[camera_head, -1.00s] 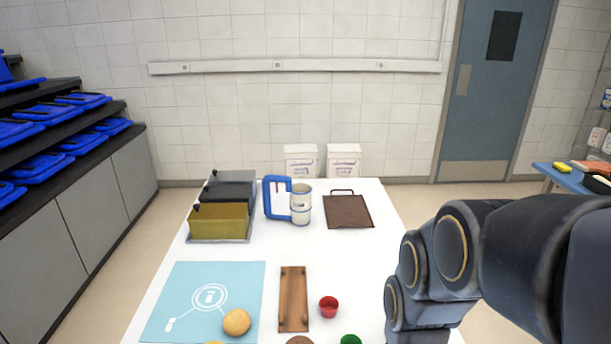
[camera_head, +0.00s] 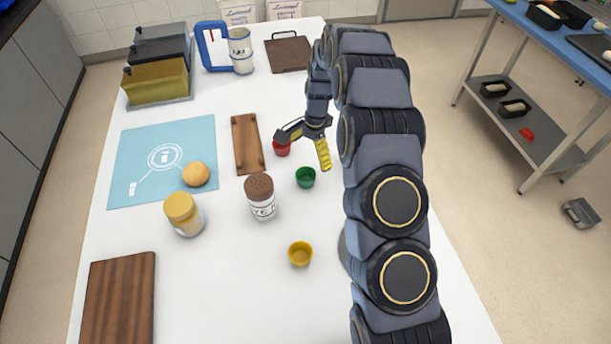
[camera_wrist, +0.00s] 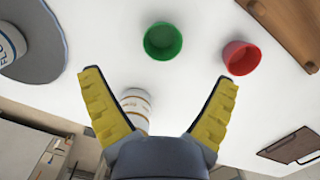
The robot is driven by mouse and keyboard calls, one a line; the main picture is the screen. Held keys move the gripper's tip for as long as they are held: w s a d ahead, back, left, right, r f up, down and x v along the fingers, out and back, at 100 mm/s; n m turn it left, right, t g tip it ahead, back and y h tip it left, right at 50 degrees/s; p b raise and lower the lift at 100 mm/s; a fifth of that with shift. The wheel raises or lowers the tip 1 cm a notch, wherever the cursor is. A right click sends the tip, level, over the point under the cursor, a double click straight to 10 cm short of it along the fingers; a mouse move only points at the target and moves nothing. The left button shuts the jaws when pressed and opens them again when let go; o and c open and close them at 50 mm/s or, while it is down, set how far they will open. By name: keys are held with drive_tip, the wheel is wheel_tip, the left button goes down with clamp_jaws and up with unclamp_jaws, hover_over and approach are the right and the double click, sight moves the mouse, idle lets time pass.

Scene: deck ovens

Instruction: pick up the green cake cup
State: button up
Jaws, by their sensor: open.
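The green cake cup (camera_head: 306,177) stands upright on the white table, a little right of the table's middle. In the wrist view the green cup (camera_wrist: 163,41) is beyond the fingertips, near the top centre. My gripper (camera_head: 303,149) is above the table near the green cup and the red cup, empty, with its yellow-padded fingers spread. In the wrist view my gripper (camera_wrist: 160,80) is wide open, and the green cup is not between the fingers.
A red cup (camera_wrist: 241,57) stands close to the green one. A yellow cup (camera_head: 300,254), a brown-topped shaker (camera_head: 261,197) and a yellow-lidded jar (camera_head: 184,213) stand nearer. A wooden board (camera_head: 246,143) lies left of the red cup. The front middle of the table is bare.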

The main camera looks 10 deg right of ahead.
sight(306, 176)
drive_tip(key=shift+w+d+f, duration=0.15)
drive_tip(key=shift+w+f, duration=0.1)
drive_tip(key=shift+f, duration=0.6)
drive_tip(key=f, duration=0.4)
drive_tip(key=a+f, duration=0.1)
drive_tip(key=f, duration=0.2)
drive_tip(key=shift+s+a+f, duration=0.1)
drive_tip(key=shift+s, duration=0.2)
drive_tip(key=c, duration=1)
drive_tip(key=shift+c, duration=0.3)
